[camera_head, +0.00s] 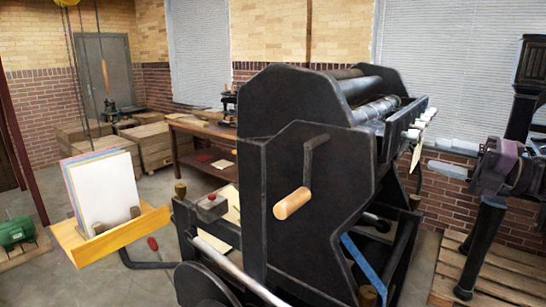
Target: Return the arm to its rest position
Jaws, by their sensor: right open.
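My right gripper (437,157) comes in from the right edge. Its two pale fingers are apart, pointing left, with nothing visible between them. It appears beside the right side of the large black press (305,190), below the white-tipped parts on that side; whether it touches the press I cannot tell. My left gripper is not in view.
The press has a crank with a wooden handle (292,203) in front. A wooden tray (120,237) holding a paper stack (103,190) stands left. A wooden table (195,150) and crates (152,145) are behind. A pallet (495,275) lies lower right.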

